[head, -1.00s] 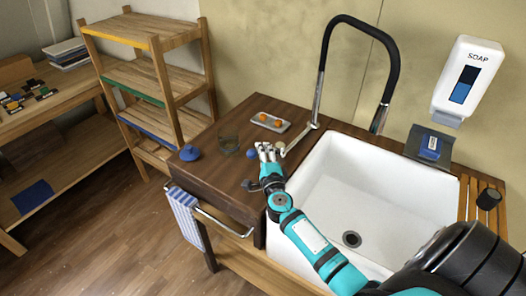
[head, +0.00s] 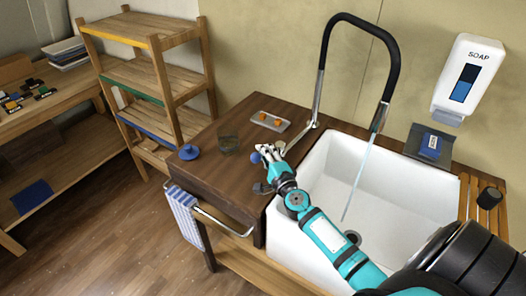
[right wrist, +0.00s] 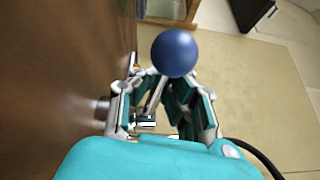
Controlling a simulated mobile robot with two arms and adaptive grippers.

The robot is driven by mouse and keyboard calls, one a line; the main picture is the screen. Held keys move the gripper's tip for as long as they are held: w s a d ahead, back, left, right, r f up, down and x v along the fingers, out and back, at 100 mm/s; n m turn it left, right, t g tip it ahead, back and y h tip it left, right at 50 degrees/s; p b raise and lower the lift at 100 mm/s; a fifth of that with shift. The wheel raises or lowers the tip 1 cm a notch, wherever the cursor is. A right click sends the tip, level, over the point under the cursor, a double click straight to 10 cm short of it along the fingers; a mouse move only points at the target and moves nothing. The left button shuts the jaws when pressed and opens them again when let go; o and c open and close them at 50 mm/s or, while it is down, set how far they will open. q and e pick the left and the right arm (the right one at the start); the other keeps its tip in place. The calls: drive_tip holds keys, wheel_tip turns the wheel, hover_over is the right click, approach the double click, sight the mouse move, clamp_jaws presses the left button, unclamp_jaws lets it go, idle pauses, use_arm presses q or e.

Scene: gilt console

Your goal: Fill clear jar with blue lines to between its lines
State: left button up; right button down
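The tall black tap (head: 391,60) runs a stream of water (head: 359,175) into the white sink (head: 405,195). My right gripper (head: 268,150) is at the counter's edge by the sink, right of the jar and apart from it. A blue ball knob (head: 255,157) is beside its fingertips; in the right wrist view the ball (right wrist: 175,53) partly hides them. My left gripper is not in view.
A blue lid (head: 189,152) lies left of the jar. A tray (head: 283,127) with orange pieces lies behind it. A soap dispenser (head: 468,78) hangs at the right. A striped towel (head: 185,214) hangs on the front rail.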

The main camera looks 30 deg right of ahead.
drive_tip(key=shift+s+a+f, duration=0.1)
drive_tip(key=shift+a+f, duration=0.05)
drive_tip(key=shift+f, duration=0.25)
drive_tip(key=c, duration=1.7)
unclamp_jaws()
drive_tip(key=shift+s, duration=0.1)
drive_tip(key=o, duration=0.4)
drive_tip(key=shift+r, duration=0.25)
drive_tip(key=s, duration=0.4)
drive_tip(key=s+a, duration=0.1)
drive_tip(key=s, duration=0.3)
drive_tip(key=s+a, duration=0.1)
drive_tip(key=s, duration=0.2)
drive_tip(key=shift+s+f, duration=0.2)
drive_tip(key=shift+s, duration=0.2)
